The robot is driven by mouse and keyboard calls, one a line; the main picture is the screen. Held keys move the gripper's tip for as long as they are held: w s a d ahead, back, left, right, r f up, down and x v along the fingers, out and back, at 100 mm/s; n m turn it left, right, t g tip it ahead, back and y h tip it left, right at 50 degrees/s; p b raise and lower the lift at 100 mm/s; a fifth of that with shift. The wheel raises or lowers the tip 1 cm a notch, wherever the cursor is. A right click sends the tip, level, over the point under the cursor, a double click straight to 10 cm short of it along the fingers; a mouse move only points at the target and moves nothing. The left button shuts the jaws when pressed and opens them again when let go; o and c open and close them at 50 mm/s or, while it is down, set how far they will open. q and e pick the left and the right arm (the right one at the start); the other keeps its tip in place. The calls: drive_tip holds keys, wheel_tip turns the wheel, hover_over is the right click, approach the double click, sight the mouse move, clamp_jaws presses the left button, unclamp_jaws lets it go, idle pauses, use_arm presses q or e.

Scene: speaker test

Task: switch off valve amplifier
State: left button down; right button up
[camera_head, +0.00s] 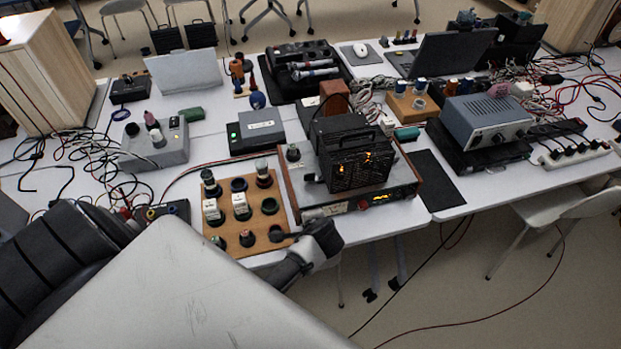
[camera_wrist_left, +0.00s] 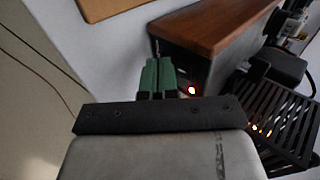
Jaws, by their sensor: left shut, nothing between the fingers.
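The valve amplifier (camera_head: 410,185) stands at the middle front of the table, with wooden sides and a black cage over orange-glowing valves. A red light shows on its front panel. In the left wrist view its brown wooden side (camera_wrist_left: 215,30), cage and red light show to the right. My left gripper (camera_wrist_left: 157,78) has green fingers shut together and empty. The fingers are close to the panel's left end, just left of the red light in that view; I cannot tell if they touch. A thin upright pin shows just beyond the tips. The power switch is not clearly made out.
A wooden board (camera_head: 217,240) with several valves stands left of the amplifier. A grey unit (camera_head: 487,118) stands right, and a black mat (camera_head: 436,180) lies beside the amplifier. Loose cables cover the left and right of the table. Open floor lies in front.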

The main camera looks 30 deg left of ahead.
use_arm(q)
drive_tip(key=shift+w+a+f+y+b, duration=0.15)
drive_tip(key=shift+f+y+b, duration=0.15)
drive_tip(key=shift+b, duration=0.25)
drive_tip(key=shift+a+t+y, duration=0.1)
drive_tip(key=shift+t+y, duration=0.2)
drive_tip(key=shift+r+p, duration=0.25)
drive_tip(key=shift+p, duration=0.2)
drive_tip(key=shift+f, duration=0.15)
